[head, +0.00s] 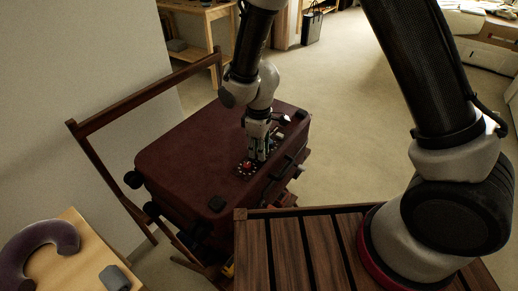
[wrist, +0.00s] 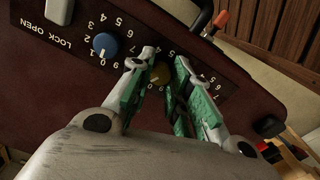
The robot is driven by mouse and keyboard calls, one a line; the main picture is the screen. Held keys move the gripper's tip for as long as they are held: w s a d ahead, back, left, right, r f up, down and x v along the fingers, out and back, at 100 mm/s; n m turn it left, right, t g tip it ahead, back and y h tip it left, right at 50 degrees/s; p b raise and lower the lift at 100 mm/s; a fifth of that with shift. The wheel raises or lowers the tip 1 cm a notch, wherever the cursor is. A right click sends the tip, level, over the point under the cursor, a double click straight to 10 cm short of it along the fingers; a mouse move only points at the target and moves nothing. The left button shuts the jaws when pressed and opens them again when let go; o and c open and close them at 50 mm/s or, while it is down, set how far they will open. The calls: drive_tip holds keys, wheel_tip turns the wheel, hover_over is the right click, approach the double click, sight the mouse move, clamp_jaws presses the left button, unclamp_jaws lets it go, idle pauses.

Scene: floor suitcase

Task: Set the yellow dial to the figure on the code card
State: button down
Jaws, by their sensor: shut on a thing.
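A maroon suitcase (head: 190,145) lies flat, with a black lock panel (wrist: 135,45) on its top. The yellow dial (wrist: 160,74) sits on this panel inside a ring of white figures. My gripper (head: 258,158) points down at the panel, and its green-padded fingers are closed on the yellow dial from both sides in the wrist view. The fingers hide part of the dial and several figures, so I cannot read its setting. A blue dial (wrist: 105,44) is beside it. A red dial (head: 248,166) shows in the head view. I cannot make out a code card.
The suitcase rests on a wooden rack (head: 95,122). A slatted wooden table (head: 290,245) stands in front of it. Open carpet lies beyond.

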drive_tip(key=m, duration=0.4)
drive_tip(key=shift+m, duration=2)
drive_tip(key=c, duration=1.3)
unclamp_jaws()
drive_tip(key=shift+r, duration=0.1)
wheel_tip(320, 180, up, 12)
drive_tip(key=shift+f, duration=0.1)
